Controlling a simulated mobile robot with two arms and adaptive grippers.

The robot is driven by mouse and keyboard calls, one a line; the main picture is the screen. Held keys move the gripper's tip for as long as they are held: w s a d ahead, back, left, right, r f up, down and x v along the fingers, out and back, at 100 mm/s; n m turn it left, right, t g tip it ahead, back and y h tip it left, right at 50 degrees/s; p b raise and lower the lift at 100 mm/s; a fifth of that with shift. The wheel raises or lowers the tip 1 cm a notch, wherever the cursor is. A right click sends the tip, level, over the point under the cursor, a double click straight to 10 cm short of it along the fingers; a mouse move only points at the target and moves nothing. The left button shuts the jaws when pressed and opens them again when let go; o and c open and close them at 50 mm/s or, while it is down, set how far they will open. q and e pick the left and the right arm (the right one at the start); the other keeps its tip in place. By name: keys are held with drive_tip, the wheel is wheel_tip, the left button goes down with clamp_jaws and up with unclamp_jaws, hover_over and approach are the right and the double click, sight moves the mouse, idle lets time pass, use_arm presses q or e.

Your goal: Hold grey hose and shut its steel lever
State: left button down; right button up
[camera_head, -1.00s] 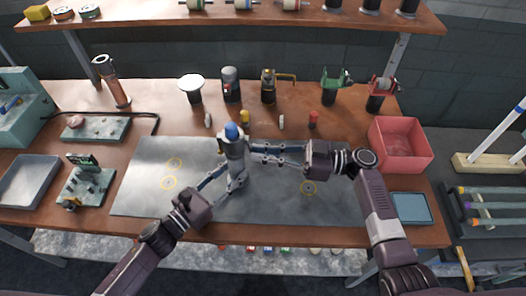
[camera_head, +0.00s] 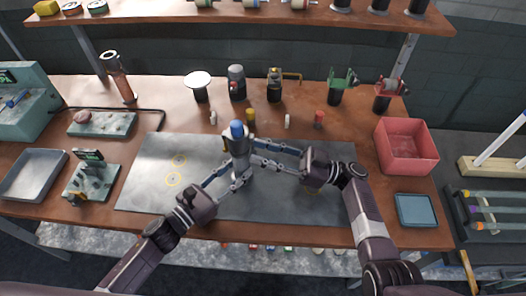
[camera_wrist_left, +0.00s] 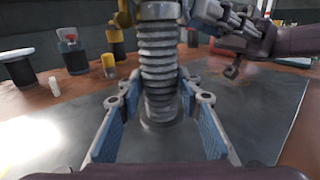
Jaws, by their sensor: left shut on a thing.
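The grey hose (camera_wrist_left: 158,55) stands upright on the metal mat (camera_head: 150,195), its ribbed body filling the middle of the left wrist view. In the head view its top carries a blue cap (camera_head: 237,129). My left gripper (camera_head: 238,178) is shut on the hose low down, a finger on each side. My right gripper (camera_head: 258,151) comes from the right at the upper part of the hose; its two fingers are spread, with a gap between them. I cannot make out the steel lever clearly; the right fingers crowd that part.
Several canisters, among them a grey one (camera_head: 236,82), stand along the back of the bench. A red bin (camera_head: 405,148) and a blue tray (camera_head: 415,210) are at the right. A valve block (camera_head: 92,180) and a grey tray (camera_head: 35,175) are at the left. The mat's left part is clear.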

drive_tip(key=shift+d+f, duration=0.2)
drive_tip(key=shift+d, duration=0.3)
drive_tip(key=s+d, duration=0.1)
drive_tip(key=d, duration=1.1)
drive_tip(key=shift+s, duration=0.3)
use_arm(q)
drive_tip(key=c, duration=1.3)
unclamp_jaws()
